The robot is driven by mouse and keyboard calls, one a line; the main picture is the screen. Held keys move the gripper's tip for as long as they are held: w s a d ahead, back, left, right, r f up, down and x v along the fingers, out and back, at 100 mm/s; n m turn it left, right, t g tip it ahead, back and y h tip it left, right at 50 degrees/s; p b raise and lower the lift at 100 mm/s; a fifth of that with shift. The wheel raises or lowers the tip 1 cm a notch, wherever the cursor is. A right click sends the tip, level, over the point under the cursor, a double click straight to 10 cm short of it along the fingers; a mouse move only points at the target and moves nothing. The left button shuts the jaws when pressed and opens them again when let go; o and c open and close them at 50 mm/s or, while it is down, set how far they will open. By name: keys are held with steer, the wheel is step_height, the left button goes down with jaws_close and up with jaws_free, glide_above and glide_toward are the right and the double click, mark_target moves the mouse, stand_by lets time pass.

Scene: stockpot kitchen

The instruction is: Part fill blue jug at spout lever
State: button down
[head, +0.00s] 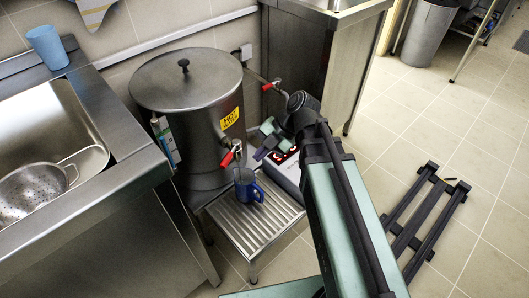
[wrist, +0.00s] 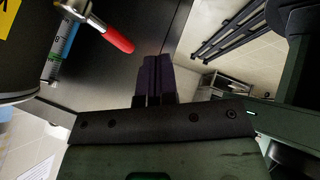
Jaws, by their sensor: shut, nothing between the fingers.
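A blue jug (head: 246,190) stands upright on the slatted drip tray (head: 270,222), below the front tap of the steel urn (head: 185,90). My gripper (head: 262,153) is to the right of the front lever and above the jug in the head view. In the wrist view my gripper (wrist: 153,80) has its dark fingers pressed together and empty. The jug is not visible in the wrist view, and its fill level cannot be told.
A second red lever (head: 271,86) is on the urn's right. A yellow hot label (head: 230,118) is on the urn. A light blue cup (head: 47,47) stands by the sink, which holds a colander (head: 32,190). A steel cabinet (head: 320,60) stands behind.

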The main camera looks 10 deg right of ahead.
mark_target(230, 155)
steer(key=w+a+f+b, duration=0.1)
steer(key=a+f, duration=0.2)
steer(key=a, duration=0.3)
steer(key=shift+w+a+b, duration=0.25)
steer(key=shift+w+b, duration=0.05)
